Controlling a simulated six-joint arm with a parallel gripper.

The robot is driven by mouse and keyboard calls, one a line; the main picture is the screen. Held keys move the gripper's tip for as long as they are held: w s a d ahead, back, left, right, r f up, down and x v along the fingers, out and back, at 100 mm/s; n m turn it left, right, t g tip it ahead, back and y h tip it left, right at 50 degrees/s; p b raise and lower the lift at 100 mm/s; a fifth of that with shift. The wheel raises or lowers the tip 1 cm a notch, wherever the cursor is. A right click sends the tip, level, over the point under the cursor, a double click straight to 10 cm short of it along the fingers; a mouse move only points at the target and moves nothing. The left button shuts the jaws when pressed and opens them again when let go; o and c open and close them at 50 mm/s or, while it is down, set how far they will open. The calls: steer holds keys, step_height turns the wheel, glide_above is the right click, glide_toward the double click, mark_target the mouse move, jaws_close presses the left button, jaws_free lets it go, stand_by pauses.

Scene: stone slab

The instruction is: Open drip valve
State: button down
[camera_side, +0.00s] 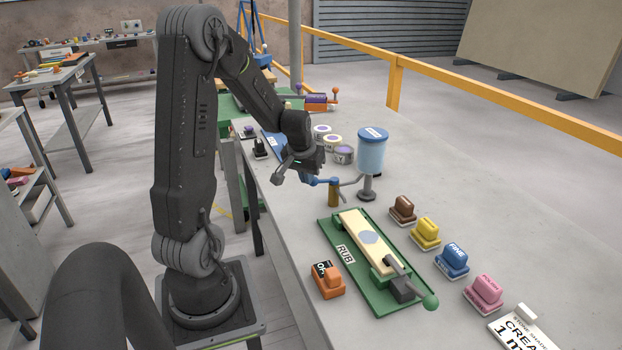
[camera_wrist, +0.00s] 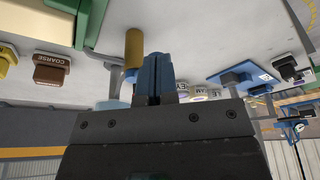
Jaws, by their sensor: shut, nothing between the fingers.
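A blue drip canister (camera_side: 371,153) stands upright on a grey post on the slab. A thin grey pipe (camera_side: 351,181) runs left from it towards a brass cylinder (camera_side: 333,195), which also shows in the wrist view (camera_wrist: 133,48). My gripper (camera_side: 324,181) has blue fingers, which are shut and empty in the wrist view (camera_wrist: 161,68). The fingertips are right beside the brass cylinder; I cannot tell whether they touch it. Part of the canister (camera_wrist: 112,103) shows behind my gripper in the wrist view. Its valve setting is not readable.
A green rubbing jig (camera_side: 335,237) holding a pale stone bar lies nearer the camera, with an orange block (camera_side: 327,279) at its left. Brown (camera_side: 402,209), yellow, blue and pink blocks line its right. Several round tins (camera_side: 343,154) stand behind my gripper. The slab right of the canister is clear.

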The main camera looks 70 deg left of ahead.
steer(key=w+a+m+h, duration=0.3)
steer(key=a+m, duration=0.5)
steer(key=m, duration=0.5)
steer(key=shift+w+a+t+h, duration=0.2)
steer(key=shift+w+t+h, duration=0.2)
steer(key=shift+w, duration=0.2)
steer(key=shift+d, duration=0.15)
steer(key=shift+w+d+f, duration=0.1)
steer(key=shift+w+d, duration=0.15)
steer(key=shift+d, duration=0.45)
steer(key=s+a+r, duration=0.2)
steer(key=s+r, duration=0.4)
steer(key=r, duration=0.4)
steer(key=shift+s+a+r, duration=0.25)
steer(key=shift+a+r, duration=0.05)
steer(key=shift+r, duration=0.05)
